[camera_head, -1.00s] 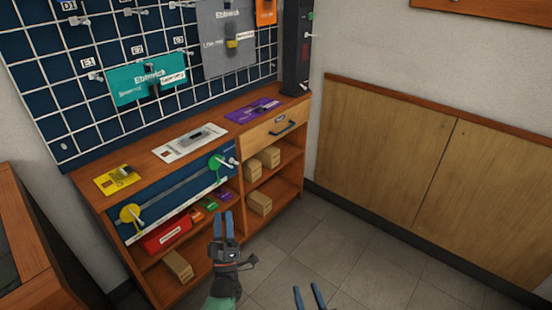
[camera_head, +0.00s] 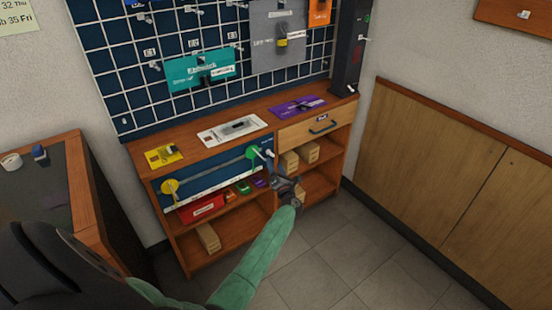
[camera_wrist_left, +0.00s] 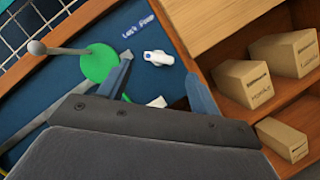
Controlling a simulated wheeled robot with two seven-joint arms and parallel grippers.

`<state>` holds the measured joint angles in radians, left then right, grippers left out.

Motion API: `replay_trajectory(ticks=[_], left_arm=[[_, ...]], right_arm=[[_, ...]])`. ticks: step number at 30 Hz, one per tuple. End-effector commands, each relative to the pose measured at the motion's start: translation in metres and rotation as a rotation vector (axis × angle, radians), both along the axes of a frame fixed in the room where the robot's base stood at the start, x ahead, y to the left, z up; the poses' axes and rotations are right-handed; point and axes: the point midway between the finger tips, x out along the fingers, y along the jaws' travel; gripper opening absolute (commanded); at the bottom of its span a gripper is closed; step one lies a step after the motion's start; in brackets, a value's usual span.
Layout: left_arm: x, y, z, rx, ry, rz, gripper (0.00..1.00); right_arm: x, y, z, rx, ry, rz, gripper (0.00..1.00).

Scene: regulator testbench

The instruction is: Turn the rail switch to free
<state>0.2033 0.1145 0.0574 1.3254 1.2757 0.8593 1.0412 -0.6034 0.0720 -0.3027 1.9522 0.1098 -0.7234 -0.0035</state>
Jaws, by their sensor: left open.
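The blue rail panel (camera_head: 212,178) is on the bench front, with a grey diagonal rail. A yellow disc (camera_head: 170,187) is at its left end and a green disc (camera_head: 253,152) at its right end. In the left wrist view, a ball-ended lever (camera_wrist_left: 38,47) sticks out from the green disc (camera_wrist_left: 99,63). A small white switch-like part (camera_wrist_left: 158,58) is beside it, under small, hard-to-read lettering. My left gripper (camera_head: 281,176) is open in front of the panel's right end. In the wrist view its fingers (camera_wrist_left: 160,84) are spread and empty, below the white part. My right gripper is out of view.
A drawer (camera_head: 316,128) is above the right shelf. Yellow, white and purple plates lie on the bench top. A separate desk (camera_head: 82,200) stands at left. The floor in front is clear.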

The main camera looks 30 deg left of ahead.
Motion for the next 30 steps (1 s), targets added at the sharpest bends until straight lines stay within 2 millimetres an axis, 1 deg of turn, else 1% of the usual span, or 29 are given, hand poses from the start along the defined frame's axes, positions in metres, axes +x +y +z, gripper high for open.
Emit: replay_trajectory(ticks=[3, 9, 13, 20, 21, 22, 26, 27, 28, 30], left_arm=[[0.011, 0.014, 0.007, 0.004, 0.001, 0.0, 0.64], [0.023, 0.028, 0.01, 0.003, 0.002, -0.001, 0.64], [0.026, 0.032, 0.012, 0.003, 0.002, -0.001, 0.64], [0.026, 0.032, 0.012, 0.003, 0.002, -0.001, 0.64], [0.026, 0.032, 0.012, 0.003, 0.002, -0.001, 0.62], [0.026, 0.032, 0.012, 0.003, 0.002, -0.001, 0.56], [0.026, 0.032, 0.012, 0.003, 0.002, -0.001, 0.3], [0.026, 0.032, 0.012, 0.003, 0.002, -0.001, 0.22], [0.026, 0.032, 0.012, 0.003, 0.002, -0.001, 0.19], [0.026, 0.032, 0.012, 0.003, 0.002, -0.001, 0.19]], right_arm=[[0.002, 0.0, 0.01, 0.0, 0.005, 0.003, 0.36], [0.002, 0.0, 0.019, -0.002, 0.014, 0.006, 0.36], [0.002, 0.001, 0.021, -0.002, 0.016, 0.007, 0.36], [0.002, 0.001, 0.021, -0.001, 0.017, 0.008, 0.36], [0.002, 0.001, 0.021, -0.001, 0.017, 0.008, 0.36], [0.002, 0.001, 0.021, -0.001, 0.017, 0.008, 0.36], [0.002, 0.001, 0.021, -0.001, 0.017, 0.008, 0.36], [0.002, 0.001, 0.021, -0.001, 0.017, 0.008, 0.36], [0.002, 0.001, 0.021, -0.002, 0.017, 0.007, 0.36], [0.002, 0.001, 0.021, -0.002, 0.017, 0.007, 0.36]])
